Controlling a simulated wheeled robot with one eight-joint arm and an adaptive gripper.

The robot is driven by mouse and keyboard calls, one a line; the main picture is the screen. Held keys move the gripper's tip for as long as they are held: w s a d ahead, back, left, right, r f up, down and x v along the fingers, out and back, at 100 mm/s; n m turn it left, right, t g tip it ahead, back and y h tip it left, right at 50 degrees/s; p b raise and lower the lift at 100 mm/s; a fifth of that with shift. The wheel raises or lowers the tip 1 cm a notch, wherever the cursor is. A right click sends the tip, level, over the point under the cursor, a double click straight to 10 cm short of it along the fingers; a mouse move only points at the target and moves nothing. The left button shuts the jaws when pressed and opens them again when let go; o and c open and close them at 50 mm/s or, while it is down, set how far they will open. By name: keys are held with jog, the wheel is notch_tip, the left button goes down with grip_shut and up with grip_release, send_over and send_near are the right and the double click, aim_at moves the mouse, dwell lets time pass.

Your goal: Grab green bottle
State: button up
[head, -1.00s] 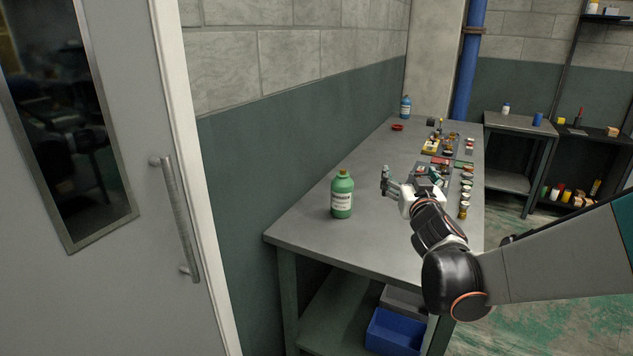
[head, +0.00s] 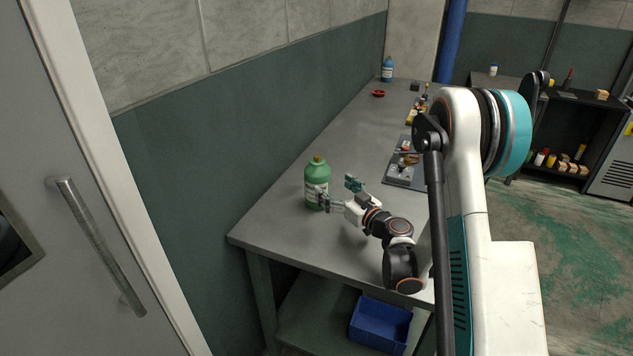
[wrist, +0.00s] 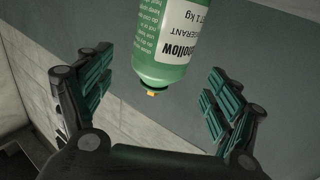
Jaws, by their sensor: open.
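The green bottle (head: 317,176) stands upright near the front left corner of the grey workbench (head: 290,228). It has a white label and a darker cap with a yellowish top. My gripper (head: 338,192) is open, with its fingers pointing left toward the bottle. One finger overlaps the bottle's lower right side in the head view; I cannot tell if it touches. In the wrist view the bottle (wrist: 165,45) appears upside down between and beyond the open fingers of my gripper (wrist: 160,95), with its base cut off by the frame.
The wall (head: 190,130) runs close along the bench's left side. A blue bottle (head: 387,70) and a red dish (head: 378,93) stand at the far end. A tray of parts (head: 402,172) lies right of the gripper. A blue bin (head: 380,326) sits below.

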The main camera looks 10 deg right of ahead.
aim_at(326, 182)
jog(key=b+x, duration=0.1)
jog(key=x, duration=0.6)
jog(key=shift+w+a, duration=0.15)
jog(key=shift+w, duration=0.1)
jog(key=b+x, duration=0.2)
jog(key=x, duration=0.3)
jog(key=shift+f, duration=0.15)
jog(key=shift+c, duration=0.3)
grip_shut()
